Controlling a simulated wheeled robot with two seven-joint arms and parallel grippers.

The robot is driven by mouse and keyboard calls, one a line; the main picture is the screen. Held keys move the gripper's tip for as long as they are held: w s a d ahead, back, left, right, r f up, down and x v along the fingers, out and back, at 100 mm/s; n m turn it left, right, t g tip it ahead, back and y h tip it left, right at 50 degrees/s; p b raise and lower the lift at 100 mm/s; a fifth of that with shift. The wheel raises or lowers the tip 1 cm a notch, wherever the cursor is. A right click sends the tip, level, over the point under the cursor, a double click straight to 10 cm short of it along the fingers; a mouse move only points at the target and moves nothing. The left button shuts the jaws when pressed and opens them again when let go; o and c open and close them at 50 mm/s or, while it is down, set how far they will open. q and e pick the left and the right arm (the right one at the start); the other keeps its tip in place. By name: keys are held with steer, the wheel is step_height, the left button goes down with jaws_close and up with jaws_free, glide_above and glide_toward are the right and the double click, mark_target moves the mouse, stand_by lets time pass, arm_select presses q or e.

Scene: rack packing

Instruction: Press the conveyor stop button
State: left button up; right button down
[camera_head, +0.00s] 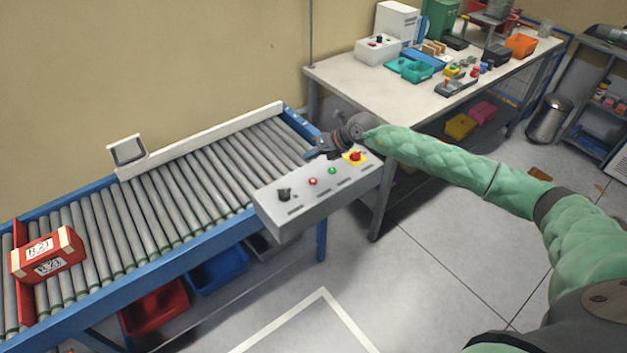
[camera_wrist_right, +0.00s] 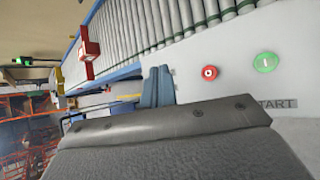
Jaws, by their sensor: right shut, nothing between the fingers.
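The grey control box (camera_head: 318,197) stands at the near right end of the conveyor. On its top are a black knob (camera_head: 284,194), a small red button (camera_head: 313,181), a green button (camera_head: 332,170) and a red mushroom button (camera_head: 356,156) on a yellow plate. My right gripper (camera_head: 309,155) is shut and empty over the far edge of the box, apart from the small red button. In the right wrist view its blue fingers (camera_wrist_right: 158,86) lie left of the red button (camera_wrist_right: 210,72); the green button (camera_wrist_right: 266,62) has a START label. My left gripper is out of view.
The roller conveyor (camera_head: 150,240) carries a red and white box (camera_head: 47,254) at its left end. A cluttered workbench (camera_head: 425,100) stands behind my right arm. Red (camera_head: 155,308) and blue (camera_head: 218,272) bins sit under the conveyor. The floor in front is clear.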

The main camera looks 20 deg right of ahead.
mark_target(316, 181)
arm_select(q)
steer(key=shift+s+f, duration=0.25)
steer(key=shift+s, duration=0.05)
arm_select(e)
steer(key=shift+w+d+h, duration=0.2)
steer(key=shift+d+h, duration=0.1)
steer(key=shift+d, duration=0.5)
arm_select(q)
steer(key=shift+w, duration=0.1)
arm_select(e)
steer(key=shift+f, duration=0.2)
